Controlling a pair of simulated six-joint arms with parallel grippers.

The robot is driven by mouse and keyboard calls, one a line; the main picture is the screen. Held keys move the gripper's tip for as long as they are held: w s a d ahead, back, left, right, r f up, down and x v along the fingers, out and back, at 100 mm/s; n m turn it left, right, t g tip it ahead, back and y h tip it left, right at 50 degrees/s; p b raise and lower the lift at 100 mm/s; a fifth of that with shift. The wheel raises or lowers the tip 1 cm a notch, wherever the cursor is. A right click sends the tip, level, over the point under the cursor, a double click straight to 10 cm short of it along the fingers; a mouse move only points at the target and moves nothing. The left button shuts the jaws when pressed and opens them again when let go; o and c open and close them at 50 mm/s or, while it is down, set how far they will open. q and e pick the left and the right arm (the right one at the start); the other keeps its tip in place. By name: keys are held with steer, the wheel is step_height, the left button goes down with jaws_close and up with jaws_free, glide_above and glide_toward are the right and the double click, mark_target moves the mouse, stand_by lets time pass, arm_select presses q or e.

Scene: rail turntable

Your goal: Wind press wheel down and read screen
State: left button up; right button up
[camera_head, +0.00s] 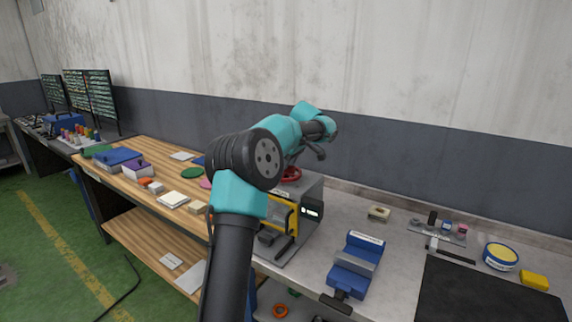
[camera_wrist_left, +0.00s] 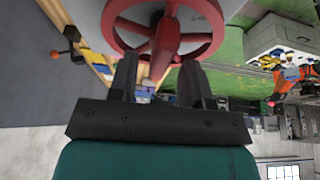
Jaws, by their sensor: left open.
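The red press wheel (camera_head: 290,174) sits on top of the grey press (camera_head: 312,190), partly hidden by my left arm. In the left wrist view the wheel (camera_wrist_left: 212,43) is close, with its rim, hub and spokes showing. My left gripper (camera_head: 317,153) is above the wheel in the head view. In the left wrist view my left gripper (camera_wrist_left: 157,76) is open, and a red part of the wheel shows between its fingers. I cannot tell whether they touch. The small dark screen (camera_head: 312,211) on the press shows light marks too small to read. My right gripper is out of view.
A blue vise (camera_head: 356,265) stands right of the press on the grey bench. A yellow-lidded tin (camera_head: 500,256), a yellow block (camera_head: 534,280) and a black mat (camera_head: 480,295) lie further right. A wooden bench (camera_head: 140,183) with small parts is at left.

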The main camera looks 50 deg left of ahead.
arm_select(q)
steer(key=shift+a+f, duration=0.2)
steer(key=shift+f, duration=0.25)
jaws_close()
